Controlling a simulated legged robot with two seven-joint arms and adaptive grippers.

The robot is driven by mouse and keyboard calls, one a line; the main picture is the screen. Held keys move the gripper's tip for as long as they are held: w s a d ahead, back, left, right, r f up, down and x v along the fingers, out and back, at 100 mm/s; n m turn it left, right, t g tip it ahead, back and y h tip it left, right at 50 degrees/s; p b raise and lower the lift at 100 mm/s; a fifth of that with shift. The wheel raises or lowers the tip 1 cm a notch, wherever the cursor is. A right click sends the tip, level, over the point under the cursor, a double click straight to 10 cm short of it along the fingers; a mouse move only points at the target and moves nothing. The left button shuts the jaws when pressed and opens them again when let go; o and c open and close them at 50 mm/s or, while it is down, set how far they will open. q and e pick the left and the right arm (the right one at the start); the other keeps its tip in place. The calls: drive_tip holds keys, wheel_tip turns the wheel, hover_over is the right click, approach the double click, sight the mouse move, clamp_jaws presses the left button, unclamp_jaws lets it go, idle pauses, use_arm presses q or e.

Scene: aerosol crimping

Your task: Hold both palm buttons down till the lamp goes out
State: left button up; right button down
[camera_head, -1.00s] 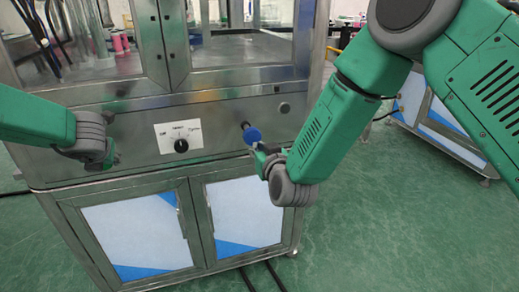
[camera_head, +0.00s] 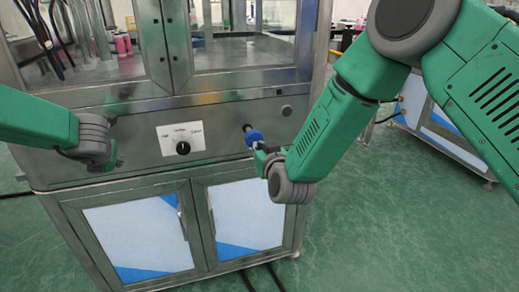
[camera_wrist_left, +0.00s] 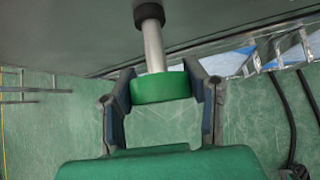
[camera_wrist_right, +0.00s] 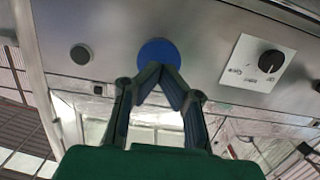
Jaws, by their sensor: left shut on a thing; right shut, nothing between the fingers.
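A blue palm button (camera_head: 254,138) stands out on a dark stem from the steel front panel (camera_head: 225,125). My right gripper (camera_head: 262,149) is shut and empty, its fingertips at the button's face; in the right wrist view the joined tips (camera_wrist_right: 162,66) overlap the blue disc (camera_wrist_right: 158,52). Whether they press it is unclear. A green palm button (camera_wrist_left: 160,88) on a metal stem with a black collar sits between the fingers of my left gripper (camera_wrist_left: 160,95), which is shut on it. In the head view my left wrist hides this button. I cannot make out a lit lamp.
A selector knob (camera_head: 183,148) on a white plate sits between the two arms. A small dark round fitting (camera_head: 286,110) is right of the blue button. Cabinet doors (camera_head: 140,232) are below, glazed doors above. Green floor (camera_head: 350,235) is open at right.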

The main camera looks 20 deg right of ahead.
sight(255, 139)
drive_tip(key=shift+w, duration=1.2)
use_arm(q)
drive_tip(key=shift+w, duration=0.15)
use_arm(e)
drive_tip(key=shift+w, duration=0.1)
use_arm(q)
drive_tip(key=shift+w, duration=0.35)
drive_tip(key=shift+w+r, duration=0.1)
drive_tip(key=shift+r, duration=0.05)
use_arm(e)
drive_tip(key=shift+w+r, duration=0.1)
drive_tip(key=shift+w, duration=0.3)
use_arm(q)
drive_tip(key=shift+w+r, duration=0.1)
drive_tip(key=shift+w, duration=0.05)
use_arm(e)
drive_tip(key=shift+w+r, duration=0.1)
drive_tip(key=shift+w, duration=0.1)
idle(1.0)
drive_tip(key=shift+s, duration=0.1)
drive_tip(key=shift+s+f, duration=0.2)
drive_tip(key=shift+s, duration=2.25)
